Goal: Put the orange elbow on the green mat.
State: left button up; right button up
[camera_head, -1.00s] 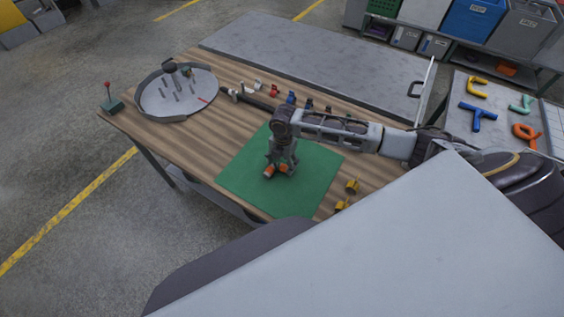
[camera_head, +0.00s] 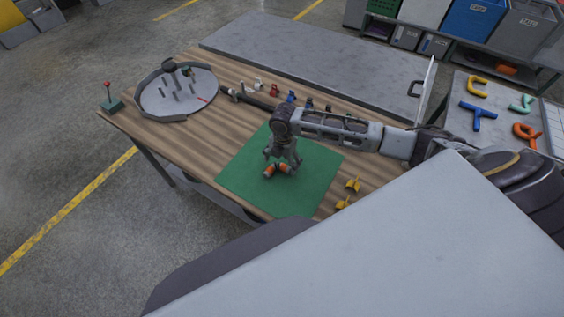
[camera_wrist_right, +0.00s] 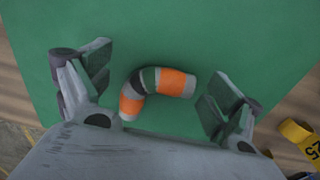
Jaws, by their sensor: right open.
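The orange elbow (camera_head: 276,170) lies on the green mat (camera_head: 240,181). In the right wrist view the elbow (camera_wrist_right: 155,88) is a bent piece with orange bands, a dark middle band and pale grey ends. It rests on the mat (camera_wrist_right: 190,30) there. My right gripper (camera_head: 281,163) is just above the elbow. In the right wrist view its two fingers (camera_wrist_right: 160,80) stand wide apart, one on each side of the elbow and clear of it. The gripper is open and empty. My left gripper is not in view.
Yellow clips (camera_head: 352,184) lie on the wooden table (camera_head: 200,150) to the right of the mat. A round grey tray (camera_head: 150,100) with pegs stands at the far left. A row of small coloured clips (camera_head: 291,97) lies behind the mat. A side table holds coloured pipe pieces (camera_head: 478,115).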

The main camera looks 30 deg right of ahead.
notch_tip(320, 180, up, 12)
jog(key=shift+d+b, duration=0.15)
jog(key=shift+b, duration=0.2)
jog(key=shift+f, duration=0.1)
dwell(0.7)
